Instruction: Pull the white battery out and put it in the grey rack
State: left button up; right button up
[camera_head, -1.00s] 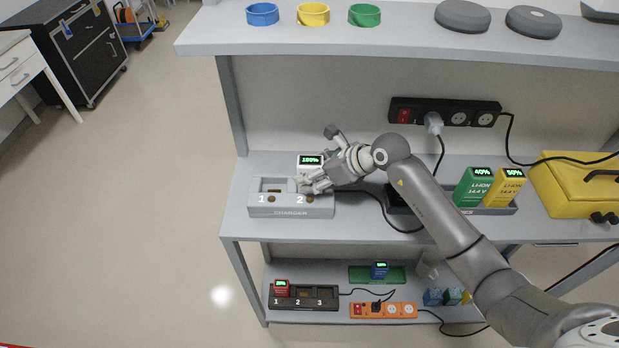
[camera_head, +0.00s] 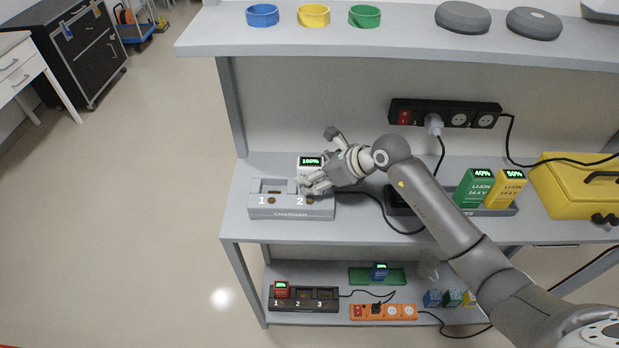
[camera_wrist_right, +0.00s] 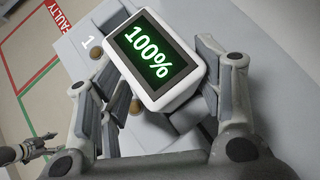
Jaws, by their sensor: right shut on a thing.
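The white battery (camera_head: 305,170) shows 100% and stands upright at slot 2 of the grey charger (camera_head: 290,212). My right gripper (camera_head: 318,182) is shut on it, with fingers on both sides, as the right wrist view shows the battery (camera_wrist_right: 158,62) between my fingers (camera_wrist_right: 155,105). Its lower end is hidden, so I cannot tell how deep it sits. Slot 1 is empty. The grey rack (camera_head: 508,211), right of my arm, holds a green and a yellow battery. A small grey part, apparently my left gripper (camera_wrist_right: 25,152), shows at the wrist view's lower left; its jaws are unclear.
A black power strip (camera_head: 445,112) is on the back panel; its cable runs near the rack. A yellow case (camera_head: 580,185) stands at the right. A dark object (camera_head: 398,203) is partly behind my forearm. The upper shelf (camera_head: 400,38) overhangs behind. The lower shelf holds another charger (camera_head: 325,303).

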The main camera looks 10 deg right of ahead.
aim_at(312, 160)
jog(key=shift+r, duration=0.15)
jog(key=shift+c, duration=0.2)
jog(key=shift+w, duration=0.1)
jog(key=shift+c, duration=0.8)
jog(key=shift+w+r+p, duration=0.1)
jog(key=shift+r+p, duration=0.2)
jog(key=shift+r, duration=0.15)
grip_shut()
jog(key=shift+w+r, duration=0.2)
jog(key=shift+r, duration=0.2)
jog(key=shift+r+p, duration=0.5)
jog(key=shift+r, duration=0.05)
jog(key=shift+w+r+p, duration=0.15)
jog(key=shift+r+p, duration=0.2)
jog(key=shift+r, duration=0.05)
jog(key=shift+s+d+r+p, duration=0.1)
jog(key=shift+s+r+p, duration=0.2)
jog(key=shift+r, duration=0.35)
jog(key=shift+s+r, duration=0.25)
